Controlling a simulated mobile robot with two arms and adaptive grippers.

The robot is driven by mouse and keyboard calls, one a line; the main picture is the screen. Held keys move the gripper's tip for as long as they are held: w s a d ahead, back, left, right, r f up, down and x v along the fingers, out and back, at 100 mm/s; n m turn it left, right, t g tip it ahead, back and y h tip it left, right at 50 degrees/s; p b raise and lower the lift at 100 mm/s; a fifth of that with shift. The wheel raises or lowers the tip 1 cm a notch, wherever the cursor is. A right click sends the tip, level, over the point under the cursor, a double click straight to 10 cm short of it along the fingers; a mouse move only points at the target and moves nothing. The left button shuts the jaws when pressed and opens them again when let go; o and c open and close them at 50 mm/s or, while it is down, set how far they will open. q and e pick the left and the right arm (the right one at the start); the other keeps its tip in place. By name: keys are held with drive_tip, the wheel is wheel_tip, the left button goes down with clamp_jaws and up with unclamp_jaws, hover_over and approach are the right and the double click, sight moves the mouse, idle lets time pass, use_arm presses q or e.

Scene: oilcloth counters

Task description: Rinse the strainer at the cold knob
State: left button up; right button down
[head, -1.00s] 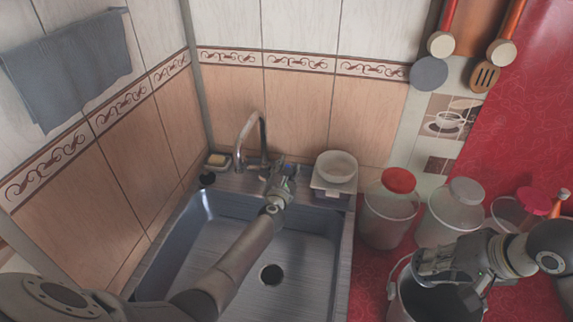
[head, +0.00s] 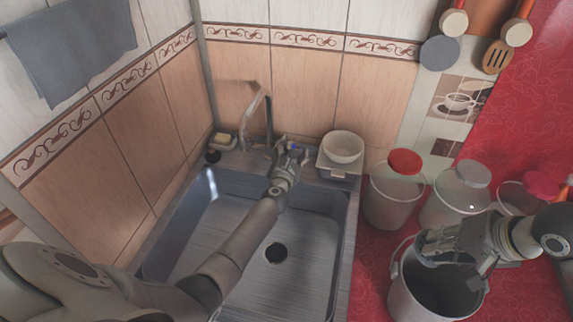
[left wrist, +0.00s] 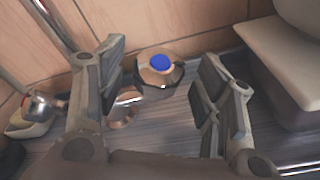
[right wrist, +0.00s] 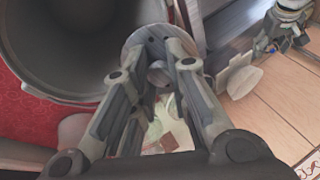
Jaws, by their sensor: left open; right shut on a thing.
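The cold knob (left wrist: 160,68) is a metal knob with a blue cap behind the sink. My left gripper (head: 292,154) is open over it. In the left wrist view the knob sits between the spread fingers, apart from both. My right gripper (head: 428,248) is above the grey bucket at the right. In the right wrist view its fingers are shut on a small grey round piece with dark holes, which looks like the strainer (right wrist: 152,40). The fingers hide part of it. The tap spout (head: 268,112) rises left of the knob.
The sink (head: 230,245) has a dark drain hole (head: 276,253). A white bowl (head: 342,146) stands on a block right of the knob. Soap (head: 222,139) lies at the left. The bucket (head: 405,300) and lidded jars (head: 393,200) crowd the red counter.

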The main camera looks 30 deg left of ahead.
use_arm(q)
drive_tip(key=v, duration=1)
drive_tip(key=shift+s, duration=0.3)
